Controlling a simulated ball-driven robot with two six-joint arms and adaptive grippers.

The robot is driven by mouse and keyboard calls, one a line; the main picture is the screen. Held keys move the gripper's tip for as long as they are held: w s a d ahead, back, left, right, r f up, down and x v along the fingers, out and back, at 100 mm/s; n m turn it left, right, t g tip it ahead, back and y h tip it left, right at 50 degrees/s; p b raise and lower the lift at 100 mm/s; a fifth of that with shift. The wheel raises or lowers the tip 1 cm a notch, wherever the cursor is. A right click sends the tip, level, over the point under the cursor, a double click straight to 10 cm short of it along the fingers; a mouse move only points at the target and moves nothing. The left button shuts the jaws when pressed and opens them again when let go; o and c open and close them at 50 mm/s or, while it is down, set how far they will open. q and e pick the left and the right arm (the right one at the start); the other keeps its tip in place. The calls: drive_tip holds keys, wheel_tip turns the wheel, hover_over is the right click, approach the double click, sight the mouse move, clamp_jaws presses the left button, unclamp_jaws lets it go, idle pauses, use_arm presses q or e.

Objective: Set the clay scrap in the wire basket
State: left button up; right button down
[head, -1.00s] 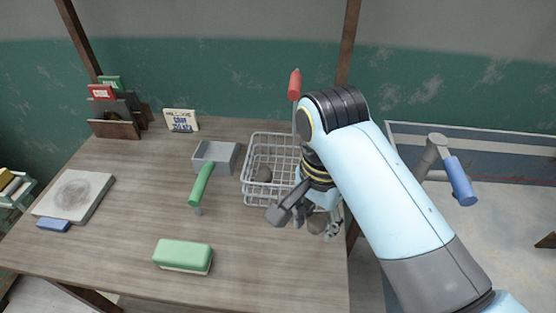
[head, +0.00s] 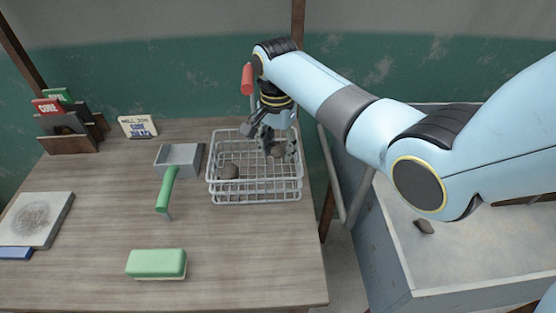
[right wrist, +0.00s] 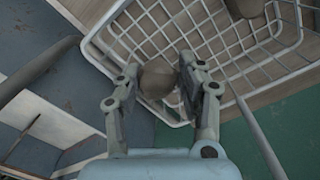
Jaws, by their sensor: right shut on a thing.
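My right gripper (head: 280,150) is shut on a brown-grey lump of clay scrap (head: 277,151), over the right part of the wire basket (head: 255,197). In the right wrist view the held clay scrap (right wrist: 157,79) sits between the two fingers, against the basket's wire wall (right wrist: 120,72). I cannot tell exactly how high it is above the basket floor. A second clay lump (head: 229,171) lies inside the basket at the left; it also shows in the right wrist view (right wrist: 245,7). My left gripper is not in view.
A grey bin (head: 385,235) at the right holds another lump (head: 424,227). A red-handled tool (head: 247,79) stands behind the basket.

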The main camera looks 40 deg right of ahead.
drive_tip(key=shift+f, duration=0.35)
wheel_tip(320, 180, down, 3)
drive_tip(key=shift+r, duration=0.2)
drive_tip(key=shift+f, duration=0.5)
use_arm(q)
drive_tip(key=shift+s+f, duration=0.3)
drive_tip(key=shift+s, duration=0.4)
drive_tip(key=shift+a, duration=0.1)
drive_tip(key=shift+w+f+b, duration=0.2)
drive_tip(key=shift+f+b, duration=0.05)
drive_tip(key=shift+b, duration=0.25)
use_arm(e)
drive_tip(key=shift+f, duration=0.6)
drive_tip(key=c, duration=0.8)
unclamp_jaws()
drive_tip(key=shift+o, duration=0.2)
drive_tip(key=shift+r, duration=0.1)
